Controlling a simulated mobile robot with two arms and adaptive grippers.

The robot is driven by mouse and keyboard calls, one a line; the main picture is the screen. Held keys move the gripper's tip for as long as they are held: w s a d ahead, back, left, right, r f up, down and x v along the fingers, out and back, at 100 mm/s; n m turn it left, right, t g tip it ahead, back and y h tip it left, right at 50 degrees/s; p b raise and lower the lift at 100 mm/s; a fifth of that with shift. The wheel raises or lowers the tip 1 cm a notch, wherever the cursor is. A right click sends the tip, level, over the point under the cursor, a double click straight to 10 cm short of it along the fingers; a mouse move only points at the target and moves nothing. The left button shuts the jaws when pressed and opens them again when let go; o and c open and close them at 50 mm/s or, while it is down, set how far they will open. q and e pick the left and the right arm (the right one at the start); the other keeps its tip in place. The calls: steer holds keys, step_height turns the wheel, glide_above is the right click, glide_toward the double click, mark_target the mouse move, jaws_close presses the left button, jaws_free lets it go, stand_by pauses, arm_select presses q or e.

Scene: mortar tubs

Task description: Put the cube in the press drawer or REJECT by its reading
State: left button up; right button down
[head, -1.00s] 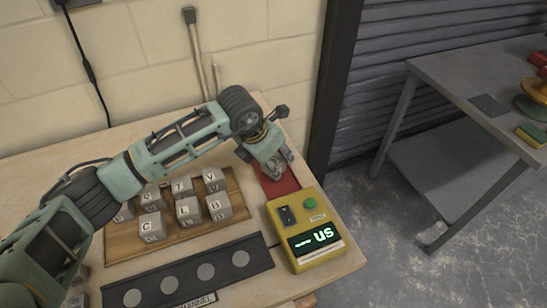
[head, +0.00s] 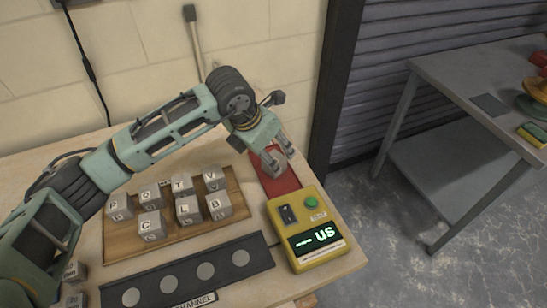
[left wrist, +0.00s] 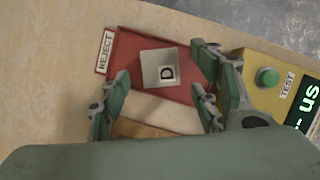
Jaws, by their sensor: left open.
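A grey cube marked D (left wrist: 160,68) lies on the red REJECT tray (left wrist: 125,62) in the left wrist view. In the head view the cube (head: 270,161) shows partly, behind and below my left gripper's fingers, on the red tray (head: 287,184). My left gripper (head: 277,160) is open, with its fingers apart near the cube; it also shows in the left wrist view (left wrist: 160,100). A yellow tester (head: 307,228) with a green button stands in front of the tray; its green display ends in "us", and the rest is too small to read. My right gripper is not in view.
A wooden board (head: 130,245) holds several lettered cubes left of the tray. A dark strip (head: 250,262) with round discs lies in front. Two cubes sit at the lower left. A grey table (head: 440,85) stands apart at right.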

arm_select(q)
steer(key=b+v, duration=0.1)
steer(key=v, duration=0.6)
steer(key=shift+r, duration=0.25)
steer(key=shift+s+f, duration=0.1)
steer(key=shift+s, duration=0.05)
